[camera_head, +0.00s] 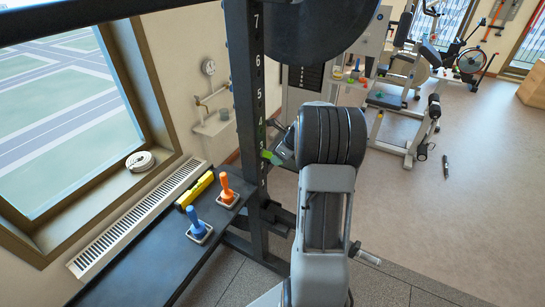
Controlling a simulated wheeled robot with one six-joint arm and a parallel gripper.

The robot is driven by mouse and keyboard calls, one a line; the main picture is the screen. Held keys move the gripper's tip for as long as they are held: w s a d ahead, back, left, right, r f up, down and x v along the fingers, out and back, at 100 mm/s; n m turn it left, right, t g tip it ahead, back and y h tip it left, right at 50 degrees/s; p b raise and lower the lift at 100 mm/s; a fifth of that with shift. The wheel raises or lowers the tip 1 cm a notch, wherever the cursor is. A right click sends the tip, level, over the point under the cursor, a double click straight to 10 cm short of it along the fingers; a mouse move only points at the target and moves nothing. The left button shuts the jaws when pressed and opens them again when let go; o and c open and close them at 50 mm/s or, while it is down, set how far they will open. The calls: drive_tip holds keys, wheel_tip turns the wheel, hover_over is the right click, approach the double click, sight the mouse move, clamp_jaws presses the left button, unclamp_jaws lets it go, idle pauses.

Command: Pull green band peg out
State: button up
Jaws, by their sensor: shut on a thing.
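The green band peg (268,156) shows as a small bright green piece at the numbered black upright (250,100), low down beside the lower numbers. My gripper (275,157) is at the peg, on the right side of the upright, and is shut on it. My own arm hides much of the gripper from this view. I cannot tell how deep the peg sits in the upright.
A blue-handled piece (197,224), an orange-handled piece (226,188) and a yellow level (194,190) stand on the dark shelf (150,262) at left. A white roll (140,161) lies on the windowsill. Gym machines (405,85) stand behind; floor at right is mostly clear.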

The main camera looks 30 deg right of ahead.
drive_tip(key=shift+s+d, duration=0.2)
drive_tip(key=shift+s, duration=0.1)
drive_tip(key=shift+c, duration=0.2)
drive_tip(key=shift+s+d, duration=0.4)
drive_tip(key=shift+s, duration=0.35)
drive_tip(key=shift+s+d, duration=0.35)
drive_tip(key=shift+s, duration=0.4)
drive_tip(key=shift+s+d, duration=0.4)
drive_tip(key=shift+s, duration=0.35)
drive_tip(key=shift+s, duration=0.1)
